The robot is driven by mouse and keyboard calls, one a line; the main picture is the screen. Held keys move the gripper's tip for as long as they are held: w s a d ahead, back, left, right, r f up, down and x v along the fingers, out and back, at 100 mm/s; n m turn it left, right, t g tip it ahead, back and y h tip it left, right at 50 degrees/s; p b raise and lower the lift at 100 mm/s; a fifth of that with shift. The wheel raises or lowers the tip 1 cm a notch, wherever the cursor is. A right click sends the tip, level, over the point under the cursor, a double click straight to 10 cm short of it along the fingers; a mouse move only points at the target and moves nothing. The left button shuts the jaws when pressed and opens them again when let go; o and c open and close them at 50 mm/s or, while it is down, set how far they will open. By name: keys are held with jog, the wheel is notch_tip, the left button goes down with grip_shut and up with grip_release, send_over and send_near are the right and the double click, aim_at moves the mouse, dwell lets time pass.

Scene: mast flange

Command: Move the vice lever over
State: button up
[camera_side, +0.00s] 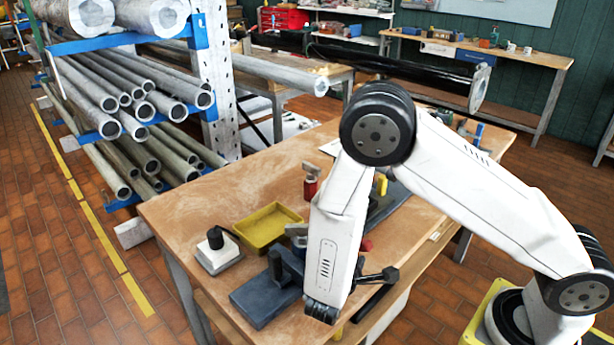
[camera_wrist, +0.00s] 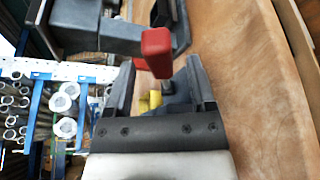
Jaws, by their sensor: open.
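A lever with a red end block (camera_wrist: 157,52) shows in the wrist view, its grey arm (camera_wrist: 117,36) running left to a dark body (camera_wrist: 75,22). My gripper (camera_wrist: 160,72) is open, with one finger on each side below the red block. The red block appears just beyond the fingertips; I cannot tell whether they touch. In the side view, a blue-grey vice (camera_side: 265,297) stands at the bench's front edge, partly hidden by my arm. A small red part (camera_side: 366,245) and a black-ended bar (camera_side: 378,278) show right of my arm. The gripper's fingers are hidden there.
The wooden bench (camera_side: 195,205) carries a yellow tray (camera_side: 266,226), a white block with a black knob (camera_side: 217,252) and a red bottle-like item (camera_side: 311,184). A rack of metal pipes (camera_side: 125,95) stands at the left. Bare bench lies right of my gripper in the wrist view.

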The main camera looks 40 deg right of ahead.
jog(key=shift+x, duration=1.4)
grip_shut()
dwell(0.5)
